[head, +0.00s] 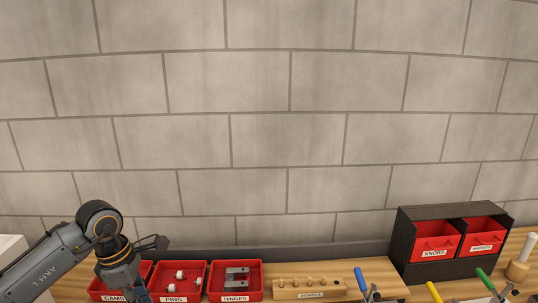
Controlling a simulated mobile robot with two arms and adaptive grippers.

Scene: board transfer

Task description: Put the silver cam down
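My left arm comes in from the lower left, and its wrist is over the red bin labelled CAMS (103,284). My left gripper (132,287) points down at the bottom edge of the picture, in front of that bin. Its fingertips do not show, so I cannot tell whether it is open or holds anything. I do not see the silver cam; the arm hides much of the CAMS bin. My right gripper is not in view.
Right of the CAMS bin stand a red PINS bin (174,299) with white pieces and a HINGES bin (235,298) with grey hinges. A wooden dowel block (310,288), a black rack (408,245) with red bins and coloured-handled tools follow. A block wall (260,140) closes the back.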

